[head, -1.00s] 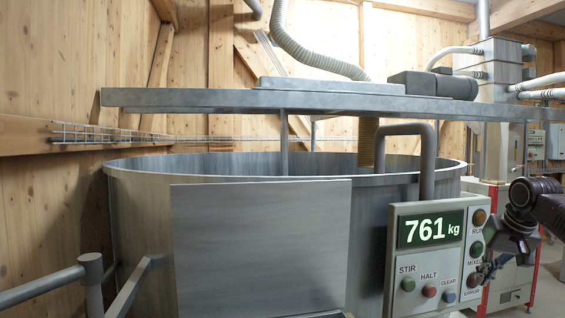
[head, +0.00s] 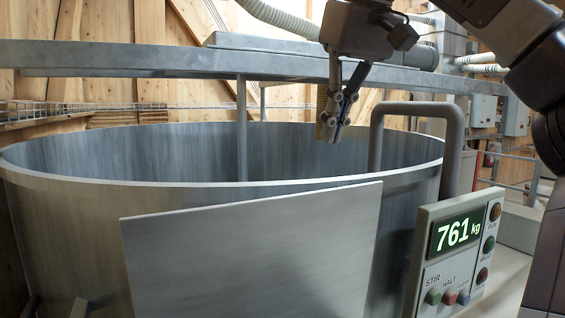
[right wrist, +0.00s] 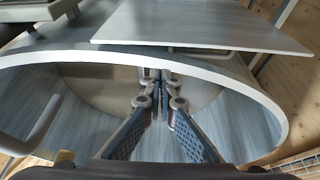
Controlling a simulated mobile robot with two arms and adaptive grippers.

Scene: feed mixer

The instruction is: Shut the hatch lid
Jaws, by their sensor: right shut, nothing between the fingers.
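The hatch lid seems to be the flat grey metal panel (head: 255,255) standing up at the near side of the big round mixing tub (head: 60,190). Its upper edge reaches close to the tub's rim. The panel (right wrist: 205,25) also shows at the top of the right wrist view, beyond the rim, with a thin bar under it. My right gripper (head: 329,130) hangs fingers down over the tub's opening, behind the panel in the head view. It is shut and empty, apart from the panel. The opening that the panel belongs to is hidden. My left gripper is not in view.
A grey metal beam (head: 150,60) crosses above the tub. A bent grey pipe (head: 415,108) rises right of my right gripper. A control box (head: 455,255) reading 761 kg, with several buttons, stands right of the panel. Wooden walls stand behind.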

